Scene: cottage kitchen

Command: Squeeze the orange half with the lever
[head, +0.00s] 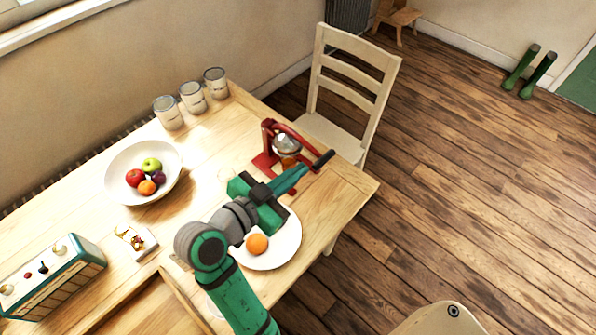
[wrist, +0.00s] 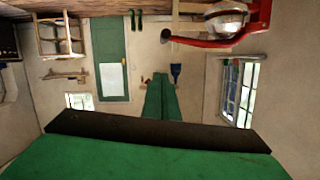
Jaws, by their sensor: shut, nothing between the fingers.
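The red lever press (head: 268,158) stands on the table near its far right edge. Its lever ends in a dark handle (head: 322,160) that points to the lower right. A metal cup (head: 286,144) hangs under the lever, with something orange just below it; I cannot tell if this is the orange half. The press also shows in the wrist view as a red lever arm (wrist: 205,42) and a metal cup (wrist: 228,20) at the top right. My gripper (head: 302,171) is shut and empty close to the handle; contact is unclear. Its green fingers (wrist: 162,100) are together in the wrist view.
A white plate (head: 285,248) with an orange piece (head: 257,244) lies below my gripper. A chair (head: 350,85) is behind the table.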

